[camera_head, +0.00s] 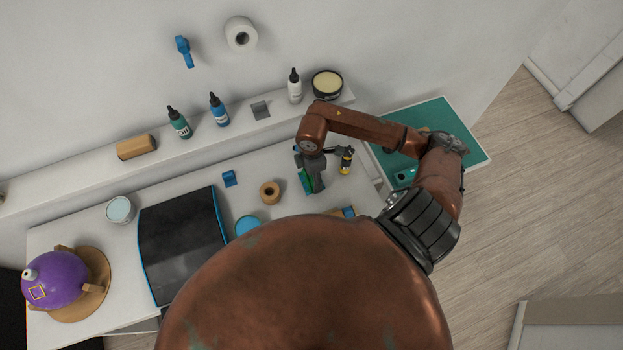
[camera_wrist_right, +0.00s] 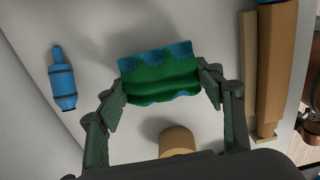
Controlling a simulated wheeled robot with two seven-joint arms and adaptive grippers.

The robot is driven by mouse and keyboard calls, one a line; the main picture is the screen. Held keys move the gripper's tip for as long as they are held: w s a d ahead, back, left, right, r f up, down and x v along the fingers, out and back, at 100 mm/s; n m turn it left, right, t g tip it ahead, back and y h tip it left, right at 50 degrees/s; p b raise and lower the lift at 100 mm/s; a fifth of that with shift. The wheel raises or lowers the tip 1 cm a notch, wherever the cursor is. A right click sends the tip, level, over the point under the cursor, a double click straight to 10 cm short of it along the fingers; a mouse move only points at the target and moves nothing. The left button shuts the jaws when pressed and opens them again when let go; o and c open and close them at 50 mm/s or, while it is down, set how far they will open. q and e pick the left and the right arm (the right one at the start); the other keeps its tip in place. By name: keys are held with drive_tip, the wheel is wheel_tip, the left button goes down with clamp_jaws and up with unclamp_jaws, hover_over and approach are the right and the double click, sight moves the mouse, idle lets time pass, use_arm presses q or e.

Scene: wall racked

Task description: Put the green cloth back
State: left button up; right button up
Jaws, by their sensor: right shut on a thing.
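My right gripper (camera_head: 312,172) reaches down over the white worktop and is shut on the green cloth (camera_head: 305,181). In the head view only a strip of the cloth shows beside the dark fingers; the rest is hidden. In the right wrist view the cloth (camera_wrist_right: 160,80) spans between the two fingers of the right gripper (camera_wrist_right: 163,88). It is folded green with wavy blue edges, and a shadow lies behind it. My left gripper is not in view.
A tape roll (camera_head: 269,191) and small blue block (camera_head: 229,178) lie left of the gripper; a yellow-black tool (camera_head: 346,160) is close on its right. A ledge behind holds bottles (camera_head: 219,110) and a round tin (camera_head: 327,84). A green mat (camera_head: 470,150) lies right.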

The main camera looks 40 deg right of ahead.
drive_tip(key=shift+s+a+f+p, duration=0.1)
drive_tip(key=shift+f+p, duration=0.3)
drive_tip(key=shift+f, duration=0.7)
drive_tip(key=shift+f, duration=0.1)
drive_tip(key=o, duration=1.1)
drive_tip(key=shift+f+b, duration=0.15)
drive_tip(key=shift+b, duration=0.2)
drive_tip(key=r, duration=0.5)
drive_tip(key=r+b, duration=0.1)
drive_tip(key=r, duration=0.2)
drive_tip(key=shift+s, duration=0.35)
